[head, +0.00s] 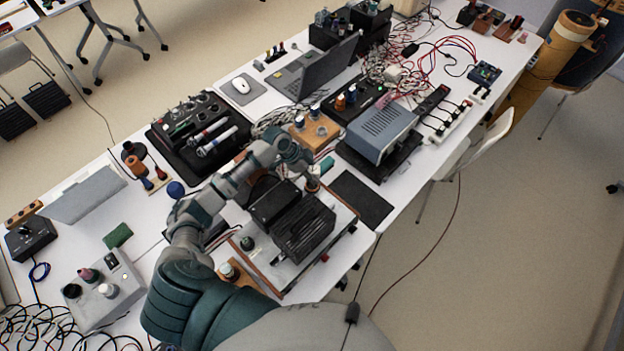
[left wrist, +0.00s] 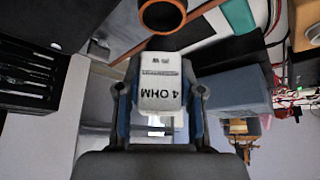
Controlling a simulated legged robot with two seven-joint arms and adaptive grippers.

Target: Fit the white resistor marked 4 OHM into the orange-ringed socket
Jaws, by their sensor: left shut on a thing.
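My left gripper (head: 308,168) is over the black-finned device in the middle of the table in the head view. In the left wrist view its two fingers are shut on the white resistor (left wrist: 160,82), whose printed 4 OHM reads upside down. The orange-ringed socket (left wrist: 162,15) is at the top edge of the left wrist view, just beyond the resistor's far end, with a dark opening. A gap in the picture separates them; their true distance is unclear. In the head view the gripper mostly hides the resistor. My right gripper is not in view.
The black-finned device (head: 303,228) stands close to my gripper. A grey-blue metal box (head: 381,131) and a black mat (head: 360,199) lie to its right. A microphone case (head: 200,130) and an open laptop (head: 318,70) are farther back. Cables clutter the table.

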